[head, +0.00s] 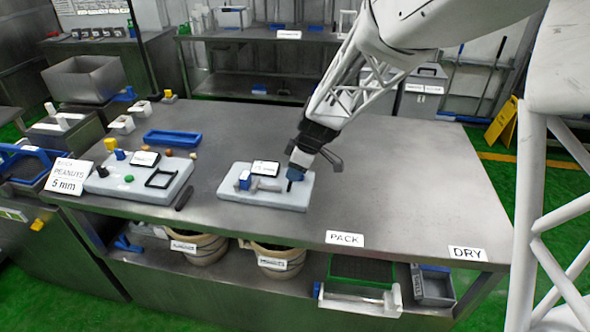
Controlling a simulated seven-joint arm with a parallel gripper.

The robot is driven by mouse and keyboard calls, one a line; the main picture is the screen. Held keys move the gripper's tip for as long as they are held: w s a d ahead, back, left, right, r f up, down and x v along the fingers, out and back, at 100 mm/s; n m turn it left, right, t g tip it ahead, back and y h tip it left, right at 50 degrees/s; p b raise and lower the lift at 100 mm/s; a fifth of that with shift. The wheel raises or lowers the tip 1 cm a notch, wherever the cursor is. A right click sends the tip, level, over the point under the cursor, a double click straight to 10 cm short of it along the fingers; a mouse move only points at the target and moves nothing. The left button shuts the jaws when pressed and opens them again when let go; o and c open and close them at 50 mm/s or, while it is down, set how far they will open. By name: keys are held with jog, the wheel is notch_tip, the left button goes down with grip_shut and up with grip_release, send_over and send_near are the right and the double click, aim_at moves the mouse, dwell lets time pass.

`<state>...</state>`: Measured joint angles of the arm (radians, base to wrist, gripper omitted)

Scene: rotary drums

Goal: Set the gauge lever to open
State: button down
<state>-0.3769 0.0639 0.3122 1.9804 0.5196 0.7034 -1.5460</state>
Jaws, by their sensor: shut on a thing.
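The grey-white gauge board (262,202) lies on the steel table, near its middle. A grey lever (268,185) lies across the board, with its right end at my fingertips. A blue-and-white block (245,181) stands at the lever's left end. A white label plate (265,168) with a dark edge sits behind the lever; its text is too small to read. My gripper (293,177) reaches down from the upper right over the board's right part. It is shut on the lever's right end, where a small dark piece shows. The fingertips partly hide the contact.
A second board (140,192) with coloured knobs stands to the left, with a dark handle-like object (184,198) between the boards. A blue tray (172,138) lies behind. The table (420,185) is clear on the right, towards the PACK (344,239) and DRY (467,253) signs.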

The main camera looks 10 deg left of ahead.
jog(key=shift+s+f, duration=0.15)
jog(key=shift+f, duration=0.2)
jog(key=c, duration=1.1)
grip_release()
jog(key=o, duration=0.3)
jog(key=shift+r, duration=0.15)
jog(key=shift+o, duration=0.2)
jog(key=shift+r, duration=0.2)
jog(key=v, duration=0.7)
jog(key=shift+r, duration=0.25)
jog(key=shift+d, duration=0.1)
